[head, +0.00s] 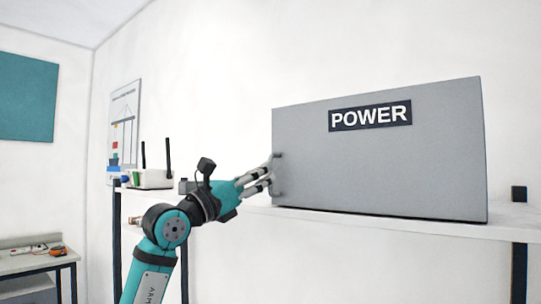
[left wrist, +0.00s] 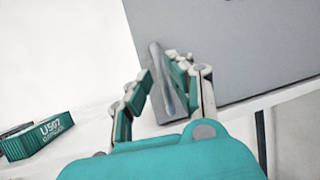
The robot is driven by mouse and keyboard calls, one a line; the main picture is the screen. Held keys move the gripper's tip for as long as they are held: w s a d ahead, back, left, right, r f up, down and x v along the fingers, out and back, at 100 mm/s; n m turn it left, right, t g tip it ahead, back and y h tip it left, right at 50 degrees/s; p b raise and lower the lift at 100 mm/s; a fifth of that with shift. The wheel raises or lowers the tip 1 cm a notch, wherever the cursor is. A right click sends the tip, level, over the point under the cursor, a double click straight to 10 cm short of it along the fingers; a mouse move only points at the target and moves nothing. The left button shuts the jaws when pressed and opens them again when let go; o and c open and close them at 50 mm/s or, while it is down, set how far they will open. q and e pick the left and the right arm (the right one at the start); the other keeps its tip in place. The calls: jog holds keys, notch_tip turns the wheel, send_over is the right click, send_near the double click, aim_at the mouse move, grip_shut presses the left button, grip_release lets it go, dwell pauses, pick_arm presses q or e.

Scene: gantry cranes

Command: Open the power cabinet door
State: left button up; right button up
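The grey power cabinet (head: 380,165), with a dark POWER label (head: 370,115), stands on a shelf; its door looks closed. A dark upright handle (head: 277,176) is at the front's left edge. My left gripper (head: 266,174) reaches it from the left. In the left wrist view the fingers of my left gripper (left wrist: 158,78) are apart, one on each side of the grey handle bar (left wrist: 161,78). The right finger is close to the bar; whether it touches is unclear. The cabinet front (left wrist: 245,45) fills the upper right there. My right gripper is not in view.
The white shelf (head: 395,228) runs under the cabinet. A white router-like box (head: 154,179) with antennas stands to its left. A teal container (left wrist: 37,135) marked U507 lies left in the wrist view. A side table (head: 35,262) is at far left.

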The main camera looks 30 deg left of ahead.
pick_arm(q)
jog(key=shift+p+x, duration=0.6)
jog(key=shift+x, duration=1.2)
grip_shut()
